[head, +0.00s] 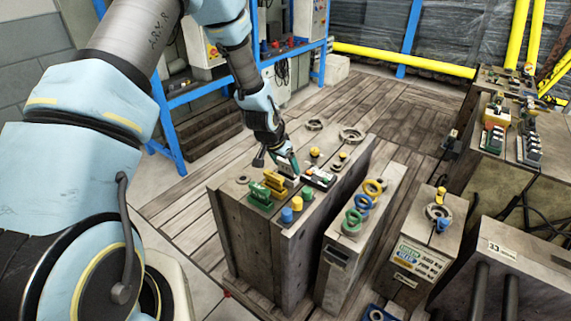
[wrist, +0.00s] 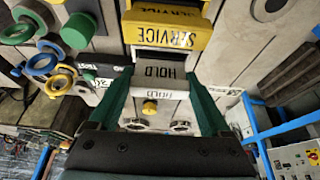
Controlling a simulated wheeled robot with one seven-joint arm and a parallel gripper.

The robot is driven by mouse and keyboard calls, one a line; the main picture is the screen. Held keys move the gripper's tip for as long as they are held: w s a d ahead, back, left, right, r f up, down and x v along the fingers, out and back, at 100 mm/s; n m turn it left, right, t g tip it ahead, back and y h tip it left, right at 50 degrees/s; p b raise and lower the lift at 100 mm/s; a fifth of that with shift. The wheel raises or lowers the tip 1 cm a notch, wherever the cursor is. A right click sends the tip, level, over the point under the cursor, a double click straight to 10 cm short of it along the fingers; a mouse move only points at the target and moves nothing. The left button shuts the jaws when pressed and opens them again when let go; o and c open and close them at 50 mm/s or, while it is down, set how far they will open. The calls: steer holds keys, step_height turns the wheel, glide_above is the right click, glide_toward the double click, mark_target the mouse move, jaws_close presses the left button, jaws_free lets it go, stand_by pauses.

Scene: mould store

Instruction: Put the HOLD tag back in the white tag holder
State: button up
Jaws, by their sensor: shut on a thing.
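My gripper (wrist: 160,95), with green fingers, is shut on the grey HOLD tag (wrist: 158,73) in the wrist view. In the head view my gripper (head: 288,164) is low over the top of the grey block, next to the white holder (head: 319,178). The tag is hard to make out there.
A yellow SERVICE holder (wrist: 174,40) stands close beside the white one; a green holder (head: 260,195) is beyond it. A yellow knob (head: 315,153) and blue and yellow caps stand on the same block. A narrower block with coloured rings (head: 362,202) is to the right.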

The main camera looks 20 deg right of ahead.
steer(key=shift+f+b, duration=0.45)
steer(key=shift+f, duration=0.05)
stand_by(0.7)
steer(key=o, duration=1.2)
steer(key=shift+c, duration=0.2)
steer(key=b+v, duration=0.2)
steer(key=v, duration=0.9)
steer(key=a+r+n+y, duration=0.1)
steer(key=a+r+n, duration=0.1)
steer(key=a, duration=0.6)
steer(key=a+r+n+y, duration=0.1)
steer(key=a+r+n, duration=0.15)
steer(key=a, duration=0.55)
steer(key=s+a+r+n+y, duration=0.1)
steer(key=s+a+r+n, duration=0.1)
steer(key=a, duration=0.6)
steer(key=s+a+r+n+y, duration=0.1)
steer(key=s+a+r+n, duration=0.1)
steer(key=s+a+n, duration=0.2)
steer(key=s+a, duration=0.2)
steer(key=a, duration=0.2)
steer(key=shift+s+r+g, duration=0.25)
steer(key=shift+r+g, duration=0.15)
